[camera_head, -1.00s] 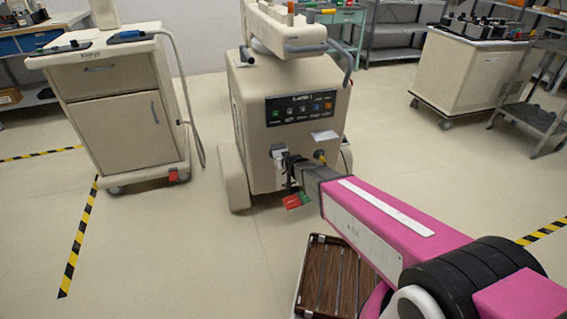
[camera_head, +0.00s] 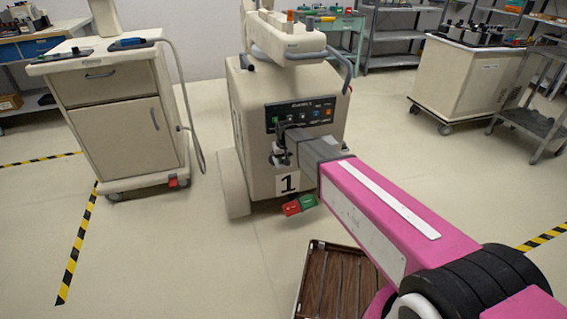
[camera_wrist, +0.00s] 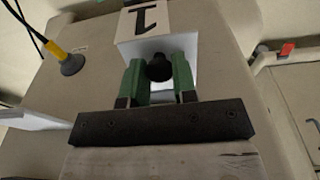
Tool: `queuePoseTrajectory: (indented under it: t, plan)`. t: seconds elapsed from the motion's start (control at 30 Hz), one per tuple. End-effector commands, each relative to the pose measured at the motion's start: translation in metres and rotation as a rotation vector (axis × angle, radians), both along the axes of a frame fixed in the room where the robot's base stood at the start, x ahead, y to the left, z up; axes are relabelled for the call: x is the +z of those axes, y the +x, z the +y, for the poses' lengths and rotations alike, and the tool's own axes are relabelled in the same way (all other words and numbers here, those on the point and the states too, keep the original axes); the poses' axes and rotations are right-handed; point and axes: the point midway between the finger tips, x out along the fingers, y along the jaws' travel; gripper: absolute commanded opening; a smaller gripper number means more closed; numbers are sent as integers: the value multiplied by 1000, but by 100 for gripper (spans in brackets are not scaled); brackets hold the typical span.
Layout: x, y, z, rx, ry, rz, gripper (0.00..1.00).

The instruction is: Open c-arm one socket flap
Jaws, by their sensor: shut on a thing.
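The c-arm cart (camera_head: 240,110) is a beige cabinet in the middle of the head view. A plate marked "1" (camera_head: 289,183) shows on its front, just below my gripper (camera_head: 284,147); the plate is inverted at the top of the wrist view (camera_wrist: 143,20). Beside the plate in the wrist view is a white socket flap (camera_wrist: 184,47) with a dark round knob (camera_wrist: 159,67). My gripper's green fingers (camera_wrist: 159,80) stand on both sides of the knob, shut on it. How far the flap stands open cannot be told, and the socket behind it is hidden.
A yellow-collared cable plug (camera_wrist: 70,62) sits in the cabinet front close by. Red and green tabs (camera_head: 299,204) show under my arm. A beige drawer cart (camera_head: 120,130) stands left, a brown slatted tray (camera_head: 335,280) low in front, a white cart (camera_head: 465,80) right.

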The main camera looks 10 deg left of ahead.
Motion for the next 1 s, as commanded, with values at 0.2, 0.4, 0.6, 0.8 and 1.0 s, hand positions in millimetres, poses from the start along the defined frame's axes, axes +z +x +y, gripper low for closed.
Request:
queuePoseTrajectory:
  t: [0.2, 0.4, 0.6, 0.8, 1.0]
  plan:
    - [4, 5, 3, 0, -39, 63, 0]
    - [6, 5, 3, 0, -53, 87, 0]
    - [6, 4, 3, 0, -55, 90, 0]
    - [6, 4, 3, 0, -55, 90, 33]
    - [6, 4, 2, 0, -55, 90, 51]
